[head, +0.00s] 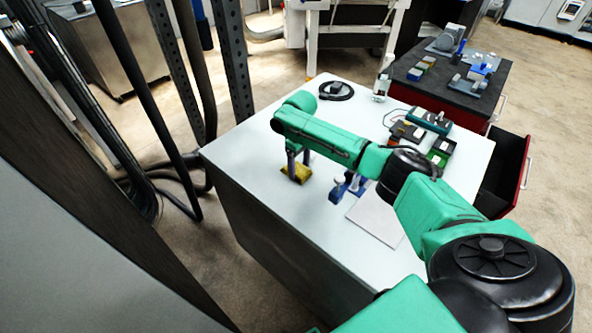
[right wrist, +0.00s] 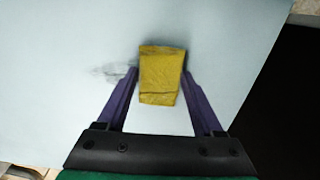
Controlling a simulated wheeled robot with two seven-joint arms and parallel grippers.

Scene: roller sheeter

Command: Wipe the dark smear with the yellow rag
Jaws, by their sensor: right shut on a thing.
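The yellow rag (right wrist: 161,78) lies between the two fingers of my right gripper (right wrist: 161,75), which is shut on it. In the head view the rag (head: 296,174) is on the white table top, below the fingers of my right gripper (head: 297,160). The dark smear (right wrist: 112,71) shows in the right wrist view as a faint grey patch just left of the rag, partly behind the left finger. I cannot make out the smear in the head view. My left gripper is not in view.
The white table (head: 240,150) also holds a blue object (head: 345,188), a white sheet (head: 375,218), a coiled black cable (head: 336,91), a clear bottle (head: 381,88) and several small boxes (head: 432,121). A dark-topped red cabinet (head: 455,95) with an open drawer stands behind right.

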